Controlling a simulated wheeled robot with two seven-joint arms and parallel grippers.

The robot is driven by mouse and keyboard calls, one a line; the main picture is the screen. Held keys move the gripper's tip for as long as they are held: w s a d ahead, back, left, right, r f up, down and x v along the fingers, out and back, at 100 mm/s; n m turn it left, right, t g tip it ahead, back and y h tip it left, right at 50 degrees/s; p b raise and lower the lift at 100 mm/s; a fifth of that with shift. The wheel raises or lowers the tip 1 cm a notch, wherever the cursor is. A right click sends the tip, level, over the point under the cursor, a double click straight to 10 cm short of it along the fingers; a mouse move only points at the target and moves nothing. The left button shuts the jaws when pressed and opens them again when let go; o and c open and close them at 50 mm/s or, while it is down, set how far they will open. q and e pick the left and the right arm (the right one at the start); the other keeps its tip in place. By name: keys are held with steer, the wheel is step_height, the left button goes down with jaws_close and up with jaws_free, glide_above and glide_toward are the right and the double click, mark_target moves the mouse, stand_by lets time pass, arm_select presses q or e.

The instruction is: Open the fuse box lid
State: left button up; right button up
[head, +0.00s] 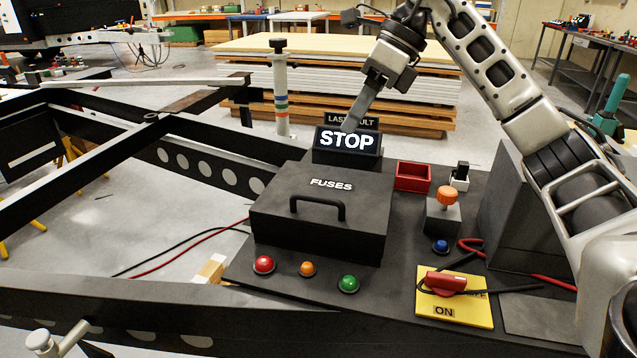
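The fuse box (318,235) is a dark grey box on the board in the middle of the head view. Its lid (290,190), marked FUSES, lies flat and closed, with a black bar handle (317,206) at its front edge. My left gripper is not in view.
Red (264,264), orange (307,268) and green (348,283) buttons sit before the box. Right of it are a red tray (412,176), an orange-knobbed block (443,215) and a red switch on a yellow plate (478,309). A white post (281,95) stands behind.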

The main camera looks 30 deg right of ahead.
steer(key=shift+m+h, duration=0.3)
steer(key=shift+h, duration=0.2)
steer(key=b+x, duration=0.1)
steer(key=x, duration=0.3)
steer(key=d+x, duration=0.1)
steer(key=x, duration=0.4)
steer(key=d+b+x, duration=0.1)
steer(key=x, duration=0.3)
steer(key=shift+a+f+b, duration=0.15)
steer(key=shift+f+b, duration=0.15)
steer(key=shift+f, duration=0.35)
steer(key=shift+r, duration=0.1)
jaws_close()
